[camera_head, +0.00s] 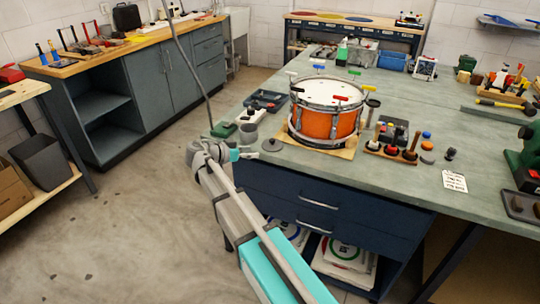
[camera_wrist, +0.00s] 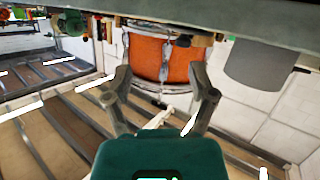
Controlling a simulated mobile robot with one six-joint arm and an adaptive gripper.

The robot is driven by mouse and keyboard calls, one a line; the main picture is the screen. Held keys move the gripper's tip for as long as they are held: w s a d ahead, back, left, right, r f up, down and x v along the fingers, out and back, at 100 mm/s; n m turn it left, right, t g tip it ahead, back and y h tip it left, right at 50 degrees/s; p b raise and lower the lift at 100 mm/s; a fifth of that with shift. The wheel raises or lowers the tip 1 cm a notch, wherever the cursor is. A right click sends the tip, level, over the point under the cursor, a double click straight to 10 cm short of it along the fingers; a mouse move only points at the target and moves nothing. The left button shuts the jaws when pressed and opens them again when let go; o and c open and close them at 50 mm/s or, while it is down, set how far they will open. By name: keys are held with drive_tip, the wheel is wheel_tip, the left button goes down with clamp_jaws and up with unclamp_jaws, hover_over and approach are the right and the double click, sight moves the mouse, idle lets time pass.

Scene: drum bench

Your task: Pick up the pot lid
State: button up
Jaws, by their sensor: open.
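The pot lid, a small dark grey disc with a knob (camera_head: 272,145), appears to lie on the bench top near its front left edge, in front of the drum. I cannot make it out clearly in the wrist view. My gripper (camera_head: 251,154) is beside the bench corner, just left of the lid and apart from it, partly hidden by my wrist. In the wrist view, which looks upside down, my gripper (camera_wrist: 166,98) has its two fingers spread with nothing between them.
A grey cup (camera_head: 248,133) stands just behind the lid; it also shows in the wrist view (camera_wrist: 258,65). An orange drum (camera_head: 322,123) sits on a tan board to the right. Pegs in a wooden holder (camera_head: 390,152) stand farther right. The bench front has drawers.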

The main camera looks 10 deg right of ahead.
drive_tip(key=shift+m+t+h, duration=0.5)
drive_tip(key=shift+m+h, duration=0.3)
drive_tip(key=a, duration=0.1)
drive_tip(key=w+a, duration=0.1)
drive_tip(key=w+a+r+b, duration=0.1)
drive_tip(key=shift+a, duration=0.25)
drive_tip(key=b, duration=0.1)
approach(272, 139)
drive_tip(key=shift+s+x, duration=0.2)
drive_tip(key=shift+x, duration=2.35)
drive_tip(key=shift+f, duration=0.2)
drive_tip(key=shift+d, duration=0.1)
drive_tip(key=shift+b+x, duration=0.7)
drive_tip(key=shift+x, duration=1.85)
drive_tip(key=shift+w+f, duration=0.1)
drive_tip(key=shift+f, duration=0.1)
